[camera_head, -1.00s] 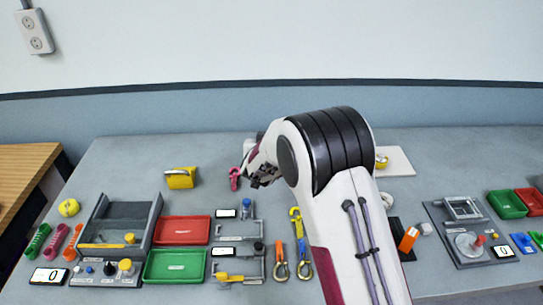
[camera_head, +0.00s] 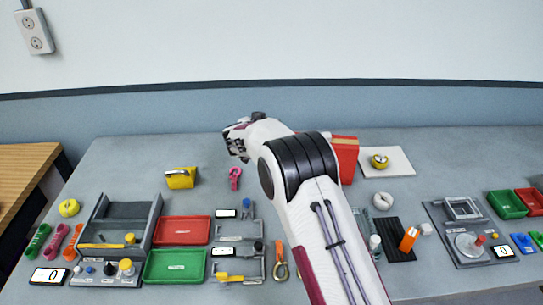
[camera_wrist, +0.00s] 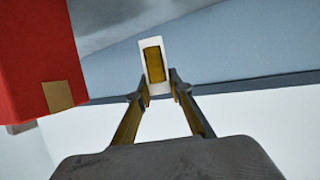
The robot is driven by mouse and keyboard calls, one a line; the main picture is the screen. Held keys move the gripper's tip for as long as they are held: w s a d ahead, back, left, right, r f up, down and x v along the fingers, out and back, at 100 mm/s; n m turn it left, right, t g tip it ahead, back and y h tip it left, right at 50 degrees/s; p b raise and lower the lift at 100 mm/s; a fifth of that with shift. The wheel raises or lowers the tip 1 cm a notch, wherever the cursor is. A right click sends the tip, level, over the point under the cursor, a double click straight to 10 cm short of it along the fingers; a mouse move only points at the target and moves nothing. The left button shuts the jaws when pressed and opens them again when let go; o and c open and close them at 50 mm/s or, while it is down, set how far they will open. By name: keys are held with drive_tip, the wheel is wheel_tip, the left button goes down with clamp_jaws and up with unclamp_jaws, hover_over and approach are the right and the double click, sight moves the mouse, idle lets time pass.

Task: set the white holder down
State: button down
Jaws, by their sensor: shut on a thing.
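The white holder (camera_wrist: 142,54) is a small upright white block with a yellow-brown panel in its face, seen in the wrist view. My gripper (camera_wrist: 158,88) is shut on its lower part in that picture, one finger on each side. In the head view my gripper (camera_head: 236,143) is raised in front of the back wall, above the far part of the table. I cannot make out the holder there. Whether the holder touches anything besides the fingers cannot be told.
A red box (camera_head: 346,158) stands behind my arm; a red box with a tan patch (camera_wrist: 35,50) fills the wrist view's left. A yellow object (camera_head: 181,178) and pink clip (camera_head: 235,178) lie on the table (camera_head: 130,155). A white board (camera_head: 398,158) bears a round yellow-topped thing.

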drive_tip(key=shift+w+d+r+m+h, duration=0.1)
drive_tip(key=shift+w+r+m+h, duration=0.2)
drive_tip(key=shift+w+r+h, duration=0.25)
drive_tip(key=shift+w+d+r+y, duration=0.15)
drive_tip(key=shift+d+r+y, duration=0.05)
drive_tip(key=shift+r+y, duration=0.1)
idle(0.4)
drive_tip(key=shift+f, duration=3.15)
drive_tip(key=shift+f, duration=1.85)
drive_tip(key=shift+f, duration=0.15)
